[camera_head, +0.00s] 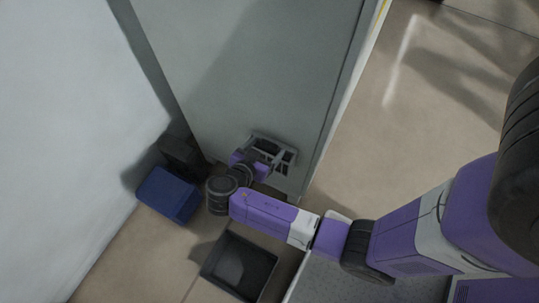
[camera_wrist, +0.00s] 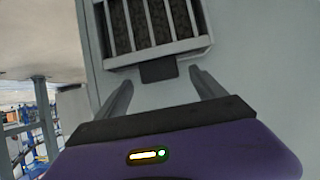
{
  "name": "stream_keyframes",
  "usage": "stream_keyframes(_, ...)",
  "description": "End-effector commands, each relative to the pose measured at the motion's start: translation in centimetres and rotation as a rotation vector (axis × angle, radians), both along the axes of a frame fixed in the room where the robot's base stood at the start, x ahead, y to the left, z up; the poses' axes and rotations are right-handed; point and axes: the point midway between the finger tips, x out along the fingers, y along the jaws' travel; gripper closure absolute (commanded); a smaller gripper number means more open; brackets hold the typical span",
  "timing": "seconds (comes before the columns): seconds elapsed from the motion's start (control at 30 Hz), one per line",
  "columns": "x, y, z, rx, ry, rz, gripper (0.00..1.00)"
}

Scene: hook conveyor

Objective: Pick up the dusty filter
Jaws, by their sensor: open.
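The dusty filter (camera_wrist: 150,22) looks dark grey and mottled. It sits behind pale bars in a frame on the cabinet front, in the upper part of the wrist view, its top cut off. A small dark tab (camera_wrist: 159,69) sticks out below the frame. My gripper (camera_wrist: 160,77) is open, its two grey fingers on either side of the tab and apart from it, with nothing between them that I can tell is held. In the head view, the frame (camera_head: 287,160) is low on the cabinet, partly hidden by my wrist.
The tall grey cabinet (camera_head: 255,70) stands in front of me. A blue box (camera_head: 168,194) and a dark object (camera_head: 183,153) lie left of my wrist, near the white wall (camera_head: 65,130). An open black bin (camera_head: 211,266) stands on the floor below my forearm. Floor right of the cabinet is clear.

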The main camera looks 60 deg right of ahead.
Motion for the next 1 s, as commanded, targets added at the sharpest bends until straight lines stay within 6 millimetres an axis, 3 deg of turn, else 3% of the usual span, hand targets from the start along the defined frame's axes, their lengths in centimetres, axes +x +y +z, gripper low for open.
stream_keyframes(0.2,0.1,-2.5,-1.3,0.0,0.001,-0.002,0.2)
stream_keyframes(0.5,0.1,-2.9,-1.6,0.0,0.0,0.0,0.2)
stream_keyframes(0.9,0.1,-2.9,-1.5,0.0,0.0,0.001,0.97)
stream_keyframes(1.0,0.1,-2.9,-1.5,0.0,0.0,0.001,1.0)
